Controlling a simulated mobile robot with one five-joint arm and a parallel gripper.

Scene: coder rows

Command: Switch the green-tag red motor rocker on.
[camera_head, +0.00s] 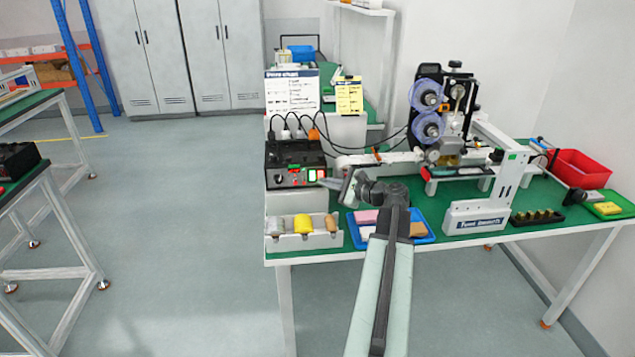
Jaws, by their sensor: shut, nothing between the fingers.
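The black control box (290,163) stands at the left end of the green workbench. Its front panel has a dark knob and, at its right end, a small lit cluster of red, green and pale rockers (314,174). A small green tag (295,167) shows near the top of the panel. Which rocker is the motor one, and its on or off position, are too small to tell. My gripper (326,183) is shut and empty. Its tips point left, close to the lower right of the rockers; I cannot tell whether they touch.
Cables and plugs rise behind the box. A grey bin (304,240) with yellow and tan items stands below it, and a blue tray (424,238) lies under my arm. The coder machine (441,115) stands to the right, with a red bin (583,168) beyond it.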

